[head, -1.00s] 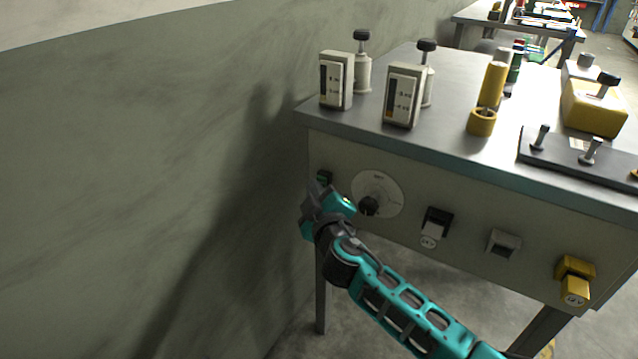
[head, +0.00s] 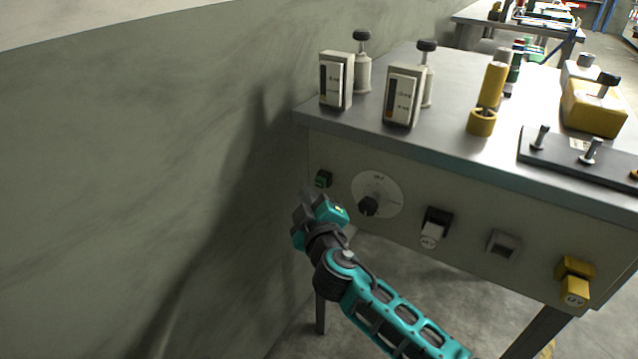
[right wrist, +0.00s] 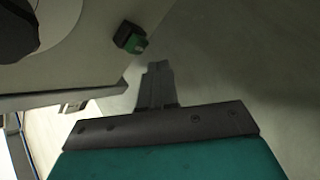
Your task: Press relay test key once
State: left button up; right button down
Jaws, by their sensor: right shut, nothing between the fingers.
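A small green key in a dark housing (head: 323,179) sits on the bench's front panel, near its left end. In the right wrist view the green key (right wrist: 131,38) shows above and a little left of the fingertips. No label can be read on it. My right gripper (head: 305,200) is shut and empty, in front of the panel and just below and left of the key. Its shut fingers (right wrist: 158,75) also show in the right wrist view, apart from the key. My left gripper is not in view.
A round dial with a black knob (head: 368,206) is right of the key. Further right are a black-and-white switch (head: 436,226), a grey socket (head: 503,244) and a yellow part (head: 574,282). A grey-green wall (head: 130,180) stands close on the left.

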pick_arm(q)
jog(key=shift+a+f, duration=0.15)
pick_arm(e)
jog(key=shift+s+a, duration=0.65)
jog(key=shift+s, duration=0.2)
jog(key=shift+s+a, duration=0.6)
jog(key=shift+s, duration=0.25)
jog(key=s+d+f+m+g, duration=0.35)
jog(key=s+d+f, duration=0.4)
jog(key=s, duration=0.35)
jog(key=s+d+f+m+g, duration=0.3)
jog(key=s+d+f+m, duration=0.2)
jog(key=s+d+f, duration=0.45)
pick_arm(q)
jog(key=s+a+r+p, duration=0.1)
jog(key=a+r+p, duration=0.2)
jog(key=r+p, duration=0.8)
jog(key=p, duration=0.4)
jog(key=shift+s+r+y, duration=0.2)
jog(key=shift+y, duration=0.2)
pick_arm(e)
jog(key=s+d+r+h, duration=0.1)
jog(key=s+r, duration=0.2)
jog(key=r, duration=1)
jog(key=shift+s+r+m, duration=0.15)
jog(key=shift+r+m, duration=0.05)
jog(key=shift+m, duration=0.15)
